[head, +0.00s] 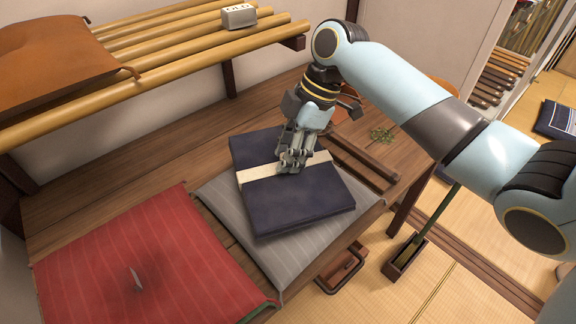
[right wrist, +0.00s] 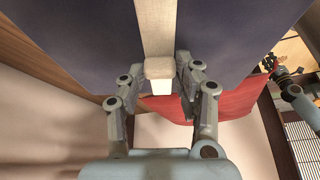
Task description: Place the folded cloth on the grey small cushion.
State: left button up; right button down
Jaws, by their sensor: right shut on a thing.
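The folded cloth (head: 300,205) is a dark navy folded block with a cream band across it. In the head view it lies over the grey small cushion (head: 215,200), covering much of it; I cannot tell whether it rests fully on it. My right gripper (head: 292,165) is over the cloth's band, shut on it. In the right wrist view the gripper (right wrist: 160,85) has its fingers either side of the cream band (right wrist: 155,30), with the navy cloth (right wrist: 85,30) spread behind. My left gripper is not clearly seen in the head view.
A red striped cushion (head: 150,262) lies left of the grey one on the wooden bench (head: 90,195). A slatted shelf (head: 170,68) above holds an orange cushion (head: 55,60) and a grey block (head: 238,17). A wooden tray-like rail (head: 362,160) borders the right.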

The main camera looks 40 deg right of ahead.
jog(key=shift+f, duration=1.85)
jog(key=c, duration=0.9)
grip_release()
jog(key=v, duration=1.2)
jog(key=shift+s, duration=0.15)
